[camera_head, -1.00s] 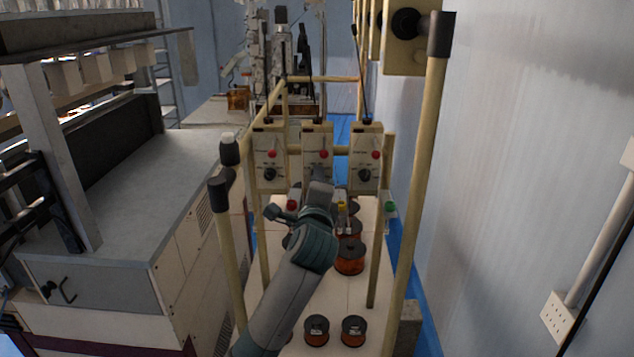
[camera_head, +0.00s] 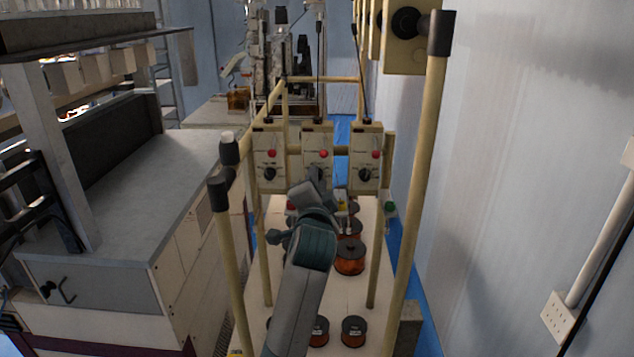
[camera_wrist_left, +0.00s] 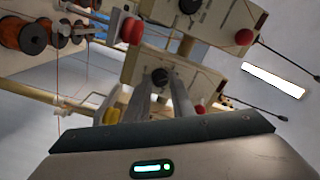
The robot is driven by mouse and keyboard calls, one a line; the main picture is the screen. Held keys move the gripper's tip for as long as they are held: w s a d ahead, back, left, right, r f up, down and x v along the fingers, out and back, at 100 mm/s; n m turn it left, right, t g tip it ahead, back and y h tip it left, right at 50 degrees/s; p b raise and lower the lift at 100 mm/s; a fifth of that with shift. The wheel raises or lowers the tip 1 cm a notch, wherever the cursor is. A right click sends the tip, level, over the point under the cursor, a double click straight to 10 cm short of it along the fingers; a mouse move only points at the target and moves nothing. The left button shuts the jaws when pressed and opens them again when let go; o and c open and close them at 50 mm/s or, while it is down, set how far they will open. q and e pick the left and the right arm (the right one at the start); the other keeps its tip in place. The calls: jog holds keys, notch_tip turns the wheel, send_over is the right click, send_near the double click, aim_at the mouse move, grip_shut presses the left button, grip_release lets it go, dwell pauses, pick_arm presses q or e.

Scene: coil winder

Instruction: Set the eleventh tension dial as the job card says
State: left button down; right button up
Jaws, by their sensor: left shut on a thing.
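Three cream tension boxes hang in a row on the yellow frame, each with a red button and a black dial. My left gripper (camera_head: 317,176) reaches up to the middle box (camera_head: 317,138), and its hand covers that box's dial in the head view. In the left wrist view the black dial (camera_wrist_left: 160,76) sits at the tips of my left gripper's fingers (camera_wrist_left: 163,88), which are shut on it. Its scale marks are too small to read. The left box's dial (camera_head: 269,174) and right box's dial (camera_head: 365,174) show clear. No readable job card shows. My right gripper is out of view.
Yellow frame posts (camera_head: 425,180) stand close on both sides of my arm. Copper wire spools (camera_head: 350,257) stand on the white board below. A grey-topped cabinet (camera_head: 150,190) is at left, a pale wall (camera_head: 530,130) at right.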

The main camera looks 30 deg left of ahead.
pick_arm(q)
jog(key=shift+f, duration=0.1)
dwell(0.3)
jog(key=c, duration=1.5)
grip_release()
jog(key=shift+c, duration=0.2)
jog(key=shift+s, duration=0.1)
jog(key=v, duration=1.7)
jog(key=shift+s+d, duration=0.1)
